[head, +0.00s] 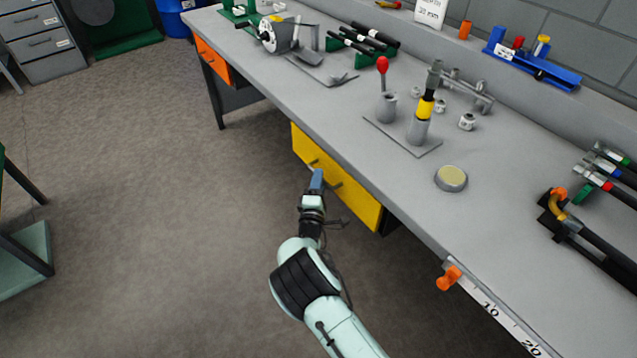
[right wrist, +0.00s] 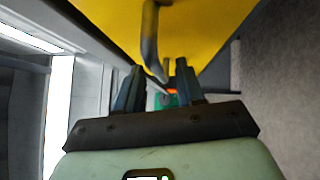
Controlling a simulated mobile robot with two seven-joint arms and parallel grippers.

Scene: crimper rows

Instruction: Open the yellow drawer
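The yellow drawer (head: 355,205) is under the front edge of the grey workbench, and its front looks close to flush with the bench. Its grey bar handle (head: 335,184) is partly hidden behind my right gripper (head: 317,180), which is at the drawer front. In the right wrist view the yellow front (right wrist: 205,25) fills the top and the handle (right wrist: 150,40) reaches down between the fingers. The right gripper (right wrist: 158,85) is open, with a finger on each side of the handle. I cannot tell whether either finger touches it. My left gripper is out of view.
The workbench (head: 400,200) carries a grey plate with a red-knobbed tool, a round tin (head: 451,178) and several racks. An orange drawer (head: 212,60) is farther left under it. An orange clamp (head: 449,278) sits at the front edge. The floor (head: 150,220) before the drawer is clear.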

